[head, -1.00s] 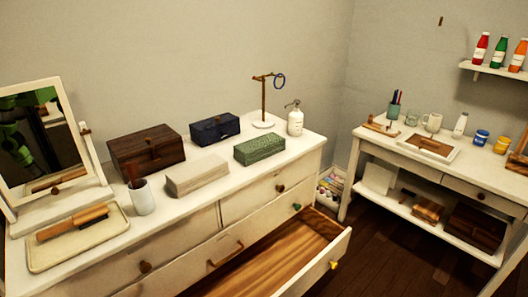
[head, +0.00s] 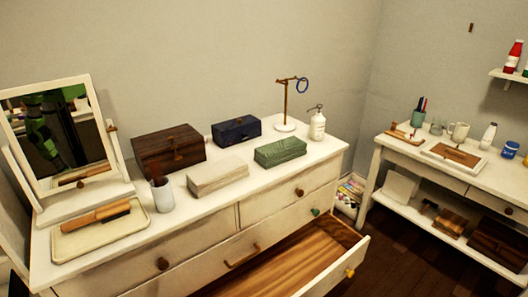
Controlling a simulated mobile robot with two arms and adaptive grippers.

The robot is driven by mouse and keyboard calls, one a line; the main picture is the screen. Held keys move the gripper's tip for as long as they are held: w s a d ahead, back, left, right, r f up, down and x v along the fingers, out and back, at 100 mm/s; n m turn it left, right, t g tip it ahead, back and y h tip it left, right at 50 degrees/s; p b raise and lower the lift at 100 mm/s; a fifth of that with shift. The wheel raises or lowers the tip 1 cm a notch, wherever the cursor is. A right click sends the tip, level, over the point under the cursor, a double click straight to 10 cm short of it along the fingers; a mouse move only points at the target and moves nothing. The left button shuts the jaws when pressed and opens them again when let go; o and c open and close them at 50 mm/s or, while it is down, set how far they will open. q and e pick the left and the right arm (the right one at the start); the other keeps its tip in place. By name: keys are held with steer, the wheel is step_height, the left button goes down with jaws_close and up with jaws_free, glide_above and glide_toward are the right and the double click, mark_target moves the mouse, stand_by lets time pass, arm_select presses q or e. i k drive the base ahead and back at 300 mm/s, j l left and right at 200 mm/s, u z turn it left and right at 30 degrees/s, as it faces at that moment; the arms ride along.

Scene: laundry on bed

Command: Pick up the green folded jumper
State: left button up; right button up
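I see no green folded jumper and no bed in the head view. The only green item on the dresser is a patterned green box (head: 280,152), which looks like a lidded box rather than clothing. Neither of my grippers is in view.
A white dresser (head: 215,232) has its lower drawer (head: 310,262) pulled open, wooden inside and empty where visible. On top stand a dark brown box (head: 168,150), a blue box (head: 236,130), a pale box (head: 217,178) and a tray (head: 98,238). A side table (head: 385,150) stands right.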

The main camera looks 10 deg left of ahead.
mark_target(275, 153)
steer(key=i+l+u, duration=0.25)
steer(key=u, duration=0.15)
steer(key=i+l+u, duration=0.4)
steer(key=k+j, duration=0.1)
